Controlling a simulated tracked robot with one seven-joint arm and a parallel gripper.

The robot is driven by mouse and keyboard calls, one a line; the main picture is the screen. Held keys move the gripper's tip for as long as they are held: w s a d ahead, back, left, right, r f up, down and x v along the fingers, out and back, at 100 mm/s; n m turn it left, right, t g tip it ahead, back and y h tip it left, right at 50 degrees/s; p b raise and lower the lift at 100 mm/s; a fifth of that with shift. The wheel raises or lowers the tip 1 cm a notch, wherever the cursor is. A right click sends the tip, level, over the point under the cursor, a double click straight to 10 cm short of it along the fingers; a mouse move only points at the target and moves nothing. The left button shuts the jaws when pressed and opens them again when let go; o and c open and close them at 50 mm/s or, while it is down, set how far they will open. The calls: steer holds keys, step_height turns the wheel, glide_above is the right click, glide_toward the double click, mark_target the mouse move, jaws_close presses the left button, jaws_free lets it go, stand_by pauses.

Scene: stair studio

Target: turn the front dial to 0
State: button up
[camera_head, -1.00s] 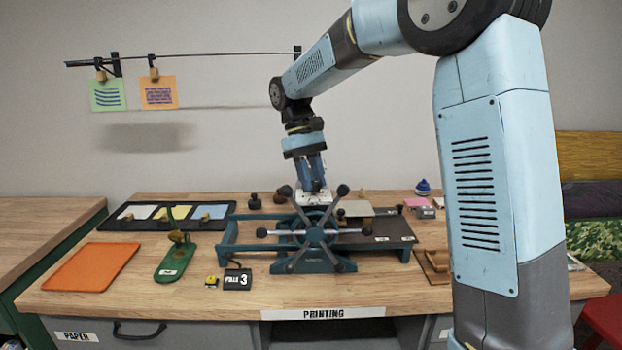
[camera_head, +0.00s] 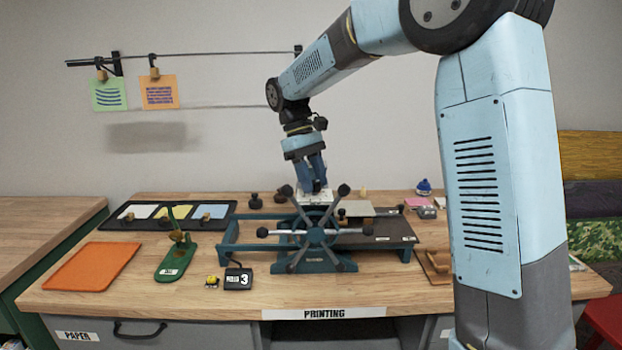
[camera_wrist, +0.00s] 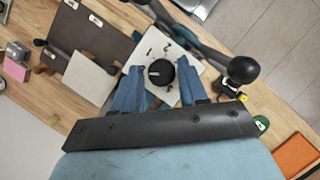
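The black round dial (camera_wrist: 161,72) with a pale pointer mark sits on a white plate (camera_wrist: 187,57) with dark numerals around it, seen in the wrist view. The mark appears to point toward the left of that picture; I cannot tell surely which numeral it meets. My gripper (camera_wrist: 160,76) is open, its two blue fingers on either side of the dial with white plate showing between each finger and the dial. In the head view my gripper (camera_head: 315,182) points down behind the spoked wheel, and the dial itself is hidden there.
The spoked press wheel (camera_head: 316,237) stands in front of my gripper; a knob of it shows close in the wrist view (camera_wrist: 238,69). A dark press bed (camera_head: 385,236) lies to the right. A green tool (camera_head: 175,259), orange sheet (camera_head: 92,267) and black counter (camera_head: 238,279) lie left.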

steer(key=shift+o, duration=1.1)
steer(key=shift+r, duration=0.1)
steer(key=v, duration=1.3)
steer(key=shift+r, duration=0.3)
steer(key=s+d+f+m+t+y, duration=0.3)
steer(key=s+d+m+t, duration=0.35)
steer(key=s+d, duration=1.45)
steer(key=s+d+f+m+t, duration=0.1)
steer(key=s+f+m+t, duration=0.1)
steer(key=s+f, duration=0.4)
steer(key=s, duration=0.3)
